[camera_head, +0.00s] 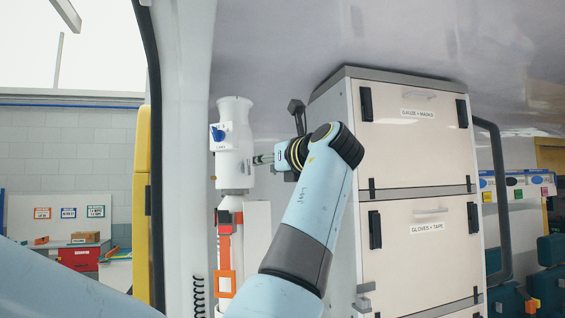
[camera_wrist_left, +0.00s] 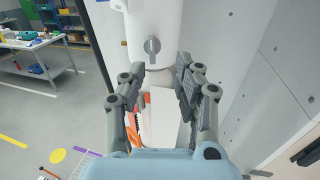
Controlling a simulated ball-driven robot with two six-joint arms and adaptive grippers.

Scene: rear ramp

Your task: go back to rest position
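My left gripper (camera_head: 262,159) is beside the right side of a white cylindrical device (camera_head: 234,165) with a blue knob, its fingers pointing left at it. In the left wrist view, the gripper (camera_wrist_left: 160,84) is open. Its two fingers are spread, with the lower part of the white device (camera_wrist_left: 153,28) and its grey knob seen between and beyond them. Nothing is held between the fingers. I cannot tell whether a fingertip touches the device. My right gripper is not in view.
A cabinet with drawers (camera_head: 415,155) stands close to the right of my left arm. A white pillar (camera_head: 183,160) is left of the device. An orange-red strap-like part (camera_head: 225,265) hangs below the device. Outside, at left, a workbench (camera_wrist_left: 40,62) stands on open floor.

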